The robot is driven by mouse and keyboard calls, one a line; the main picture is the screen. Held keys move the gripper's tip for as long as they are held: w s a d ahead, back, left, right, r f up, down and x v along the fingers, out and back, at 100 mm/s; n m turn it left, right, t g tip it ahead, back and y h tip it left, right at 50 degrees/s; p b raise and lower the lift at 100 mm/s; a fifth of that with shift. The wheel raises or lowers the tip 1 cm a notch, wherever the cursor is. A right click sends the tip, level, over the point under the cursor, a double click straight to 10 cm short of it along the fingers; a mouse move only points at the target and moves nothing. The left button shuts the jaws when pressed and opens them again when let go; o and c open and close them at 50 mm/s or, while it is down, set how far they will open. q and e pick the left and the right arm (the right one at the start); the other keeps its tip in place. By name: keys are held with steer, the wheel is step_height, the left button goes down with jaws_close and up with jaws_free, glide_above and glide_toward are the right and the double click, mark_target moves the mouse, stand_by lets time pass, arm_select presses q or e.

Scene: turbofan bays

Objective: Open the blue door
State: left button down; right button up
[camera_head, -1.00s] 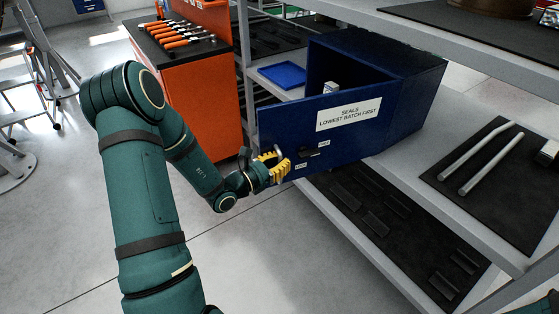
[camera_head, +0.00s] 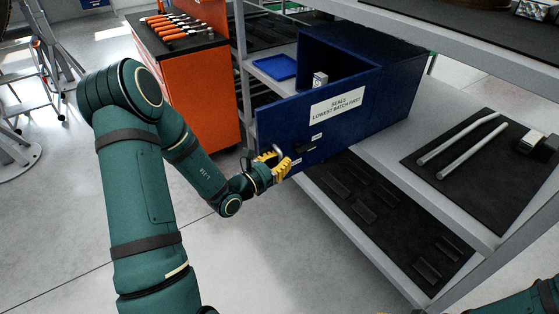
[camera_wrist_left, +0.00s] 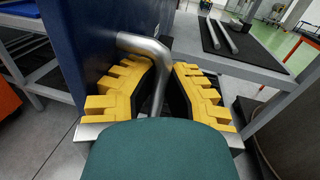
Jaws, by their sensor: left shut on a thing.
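The blue door (camera_head: 283,125) bears a white label reading "SEALS LOWEST BATCH FIRST" and stands swung out from its blue cabinet (camera_head: 395,95), with the inside partly showing. My left gripper (camera_head: 273,166) is at the door's lower left. Its yellow fingers are shut on a bent silver handle. In the left wrist view the handle (camera_wrist_left: 146,46) passes between the fingers of the left gripper (camera_wrist_left: 160,75), beside the blue door (camera_wrist_left: 82,40). A small black fitting (camera_head: 305,149) sits on the door face right of the gripper.
A small white box (camera_head: 320,80) stands in the cabinet opening. A blue tray (camera_head: 274,67) lies on the shelf left of it. An orange tool cart (camera_head: 197,90) stands at left. Rods (camera_head: 458,140) lie on a dark mat at right. Open floor lies below the gripper.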

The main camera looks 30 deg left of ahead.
arm_select(q)
steer(key=shift+s+d+f, duration=0.1)
steer(key=shift+s, duration=0.05)
stand_by(0.3)
steer(key=c, duration=1)
jaws_free()
steer(key=v, duration=1.2)
steer(key=shift+d, duration=0.15)
